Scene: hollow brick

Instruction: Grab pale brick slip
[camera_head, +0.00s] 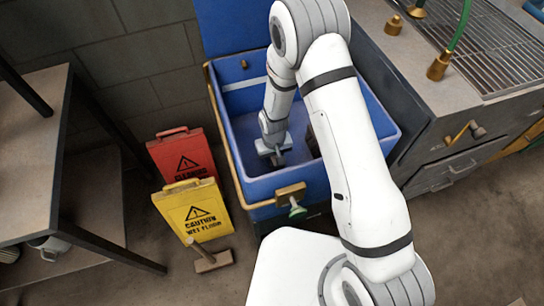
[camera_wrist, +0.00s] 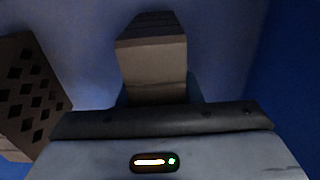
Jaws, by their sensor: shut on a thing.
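My gripper (camera_head: 276,158) is down inside the blue bin, near its front left part. In the wrist view, a pale grey-brown block, which looks like the pale brick slip (camera_wrist: 153,68), sticks out beyond the dark edge of the gripper body. My gripper is shut on it, though the fingertips and contact faces are hard to make out. In the head view the slip is too small and shadowed to tell apart from the gripper.
A brown brick with diamond-shaped holes (camera_wrist: 32,88) lies to the left in the wrist view. The blue bin (camera_head: 285,183) has walls close around my gripper. Red (camera_head: 181,155) and yellow (camera_head: 194,212) caution signs stand left of it. A counter (camera_head: 440,95) stands right.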

